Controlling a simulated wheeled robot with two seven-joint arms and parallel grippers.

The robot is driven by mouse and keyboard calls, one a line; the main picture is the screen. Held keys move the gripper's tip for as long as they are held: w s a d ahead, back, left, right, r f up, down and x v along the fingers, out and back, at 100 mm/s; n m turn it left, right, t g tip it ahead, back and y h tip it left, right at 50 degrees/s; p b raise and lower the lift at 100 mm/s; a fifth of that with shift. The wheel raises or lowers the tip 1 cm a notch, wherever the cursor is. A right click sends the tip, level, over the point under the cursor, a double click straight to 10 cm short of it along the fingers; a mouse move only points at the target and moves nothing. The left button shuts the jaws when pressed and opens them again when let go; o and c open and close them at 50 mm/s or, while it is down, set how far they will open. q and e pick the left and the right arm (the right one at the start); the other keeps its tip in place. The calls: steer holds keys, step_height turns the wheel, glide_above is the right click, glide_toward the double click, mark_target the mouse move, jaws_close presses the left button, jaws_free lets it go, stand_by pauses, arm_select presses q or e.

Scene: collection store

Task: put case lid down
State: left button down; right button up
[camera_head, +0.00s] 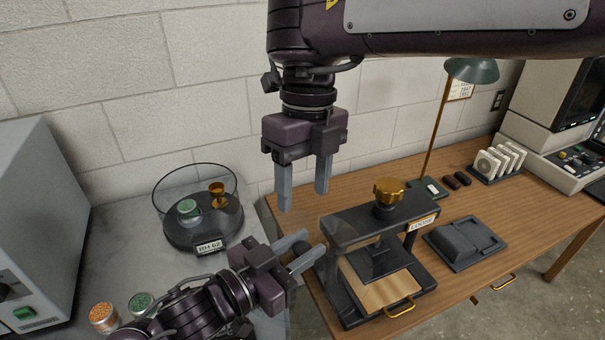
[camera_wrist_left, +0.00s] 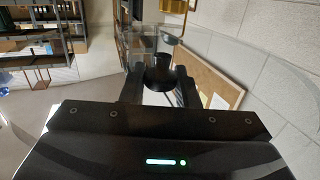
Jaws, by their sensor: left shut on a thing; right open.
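My left gripper (camera_head: 296,257) is low in the head view, between the round clear-walled case (camera_head: 184,234) and the press. It is shut on a dark knob (camera_head: 287,240), which I take to be the handle of the case lid. In the left wrist view the black knob (camera_wrist_left: 158,76) sits between the fingers. The rest of the lid is hard to make out. The case, labelled RH 62, has an open top and holds a gold goblet (camera_head: 217,192) and a green-topped tin (camera_head: 188,209). My right gripper (camera_head: 303,190) hangs open and empty above the left gripper.
A press (camera_head: 345,232) with a gold knob, labelled LOOSE, stands on the wooden table just right of the left gripper. A dark tray-like object (camera_head: 465,240) and a green lamp (camera_head: 472,71) are farther right. Two small jars (camera_head: 103,316) stand on the grey counter.

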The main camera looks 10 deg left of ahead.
mark_target(301, 246)
steer(key=f, duration=0.3)
steer(key=s+f, duration=0.1)
steer(key=f, duration=0.6)
steer(key=shift+s+a+f, duration=0.1)
steer(key=shift+s+f, duration=0.15)
steer(key=shift+s, duration=0.15)
jaws_close()
arm_select(q)
steer(key=c, duration=1)
jaws_free()
steer(key=shift+c, duration=0.2)
steer(key=shift+a, duration=0.1)
